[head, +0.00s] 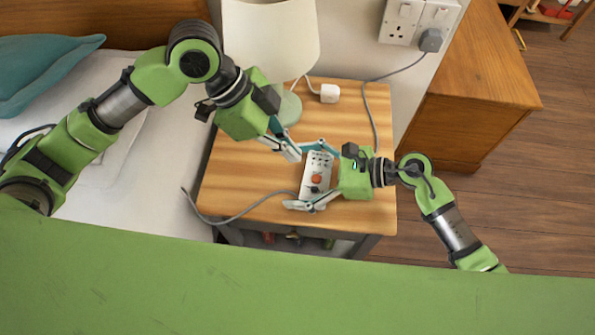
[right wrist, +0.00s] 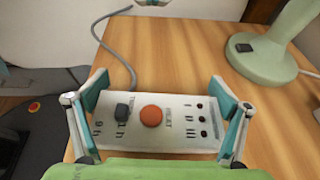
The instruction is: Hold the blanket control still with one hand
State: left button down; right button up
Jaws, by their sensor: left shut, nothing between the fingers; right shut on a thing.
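The blanket control (head: 317,172) is a pale box with an orange round button, a dark grey switch and a row of dark dots, lying on the wooden bedside table (head: 245,180). It shows face up in the right wrist view (right wrist: 180,139). My right gripper (head: 312,177) is shut on it, one finger along each end. In the right wrist view the fingers (right wrist: 161,118) stand at its left and right ends. My left gripper (head: 292,154) is shut and empty, just left of the control's upper end, apart from its face.
A grey cord (head: 240,216) runs from the control over the table's left edge. A lamp (head: 285,107) stands at the back, with a white plug block (head: 329,93) beside it. The bed (head: 165,175) is left. Wall sockets (head: 403,22) are above.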

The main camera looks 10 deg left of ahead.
pick_arm(q)
jog(key=shift+d, duration=0.1)
notch_tip(320, 180, up, 3)
jog(key=n+t+h, duration=0.2)
jog(key=n+h, duration=0.1)
jog(key=n, duration=0.8)
send_over(313, 177)
jog(key=shift+f, duration=4.45)
jog(key=shift+f, duration=0.4)
